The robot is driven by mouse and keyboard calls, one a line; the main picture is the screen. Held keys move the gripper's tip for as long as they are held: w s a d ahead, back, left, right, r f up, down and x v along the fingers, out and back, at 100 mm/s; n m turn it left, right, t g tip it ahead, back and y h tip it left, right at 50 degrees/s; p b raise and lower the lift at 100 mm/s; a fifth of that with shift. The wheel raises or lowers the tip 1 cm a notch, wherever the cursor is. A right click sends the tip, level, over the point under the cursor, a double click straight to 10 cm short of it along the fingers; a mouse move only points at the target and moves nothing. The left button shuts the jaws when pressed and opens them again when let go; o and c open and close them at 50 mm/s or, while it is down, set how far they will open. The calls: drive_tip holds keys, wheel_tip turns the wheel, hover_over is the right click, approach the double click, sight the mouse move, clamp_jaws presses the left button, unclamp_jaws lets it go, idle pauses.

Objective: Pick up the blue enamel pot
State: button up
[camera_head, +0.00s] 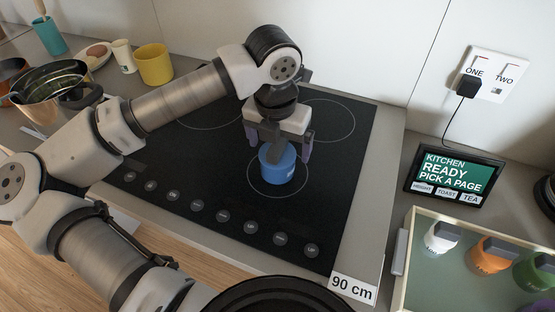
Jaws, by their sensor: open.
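The blue enamel pot (279,167) stands on the black cooktop (342,181), on the ring nearest the front right. A dark part rises from its top, partly hidden by my gripper. My gripper (279,152) is open and points down right over the pot. One finger shows at the left and one at the right of the pot's upper part. I cannot tell whether the fingers touch it.
Several round knobs (224,215) line the cooktop's front edge. A metal pot (50,88), a yellow cup (155,63) and a teal cup (50,36) stand at the left. A screen (455,175) and a tray (420,225) with coloured items are at the right. The cooktop's right side is clear.

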drive_tip(key=f, duration=0.2)
drive_tip(key=f+p, duration=0.1)
drive_tip(key=f, duration=0.1)
drive_tip(key=shift+w+a+f, duration=0.1)
drive_tip(key=shift+w, duration=0.1)
drive_tip(key=shift+c, duration=0.3)
drive_tip(key=c, duration=1.2)
drive_tip(key=shift+c, duration=0.6)
drive_tip(key=shift+r, duration=0.2)
